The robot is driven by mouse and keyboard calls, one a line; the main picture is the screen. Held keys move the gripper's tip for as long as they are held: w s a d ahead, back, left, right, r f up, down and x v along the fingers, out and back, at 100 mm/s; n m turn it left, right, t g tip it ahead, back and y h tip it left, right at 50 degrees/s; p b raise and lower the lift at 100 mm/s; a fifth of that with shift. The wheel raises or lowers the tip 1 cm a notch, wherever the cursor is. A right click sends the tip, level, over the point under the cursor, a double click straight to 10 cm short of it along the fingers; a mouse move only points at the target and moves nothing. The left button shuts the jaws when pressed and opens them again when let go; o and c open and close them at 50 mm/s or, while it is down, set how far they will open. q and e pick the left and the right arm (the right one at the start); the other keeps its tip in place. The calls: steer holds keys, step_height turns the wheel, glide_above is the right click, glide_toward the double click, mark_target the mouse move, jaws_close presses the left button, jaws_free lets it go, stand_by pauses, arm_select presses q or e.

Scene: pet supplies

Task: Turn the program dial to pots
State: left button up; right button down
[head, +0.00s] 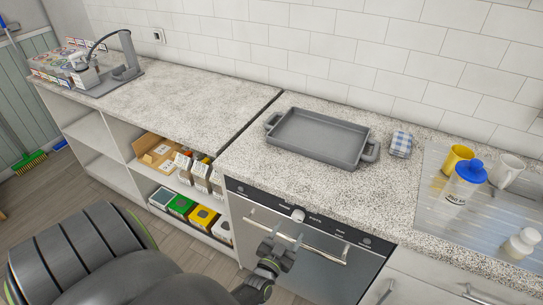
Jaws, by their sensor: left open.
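The program dial (298,215) is a round whitish knob on the dark control strip at the top of the built-in appliance (318,262). Small pale labels sit along the strip, but they are too small to read, and I cannot tell which one the dial points to. My left gripper (284,236) is open and empty in front of the appliance door, just below the dial. Its fingers point up toward the dial and appear apart from it. My right gripper is not in view.
The door's bar handle (335,257) runs behind my left gripper. A grey tray (318,138) stands on the worktop above. A checked cloth (401,144), yellow mug (457,159), blue-lidded jar (464,183) and white mug (506,170) are at right. Open shelves with boxes are at left.

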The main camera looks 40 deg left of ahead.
arm_select(q)
steer(key=b+v, duration=0.2)
steer(key=v, duration=1)
steer(key=shift+s, duration=0.25)
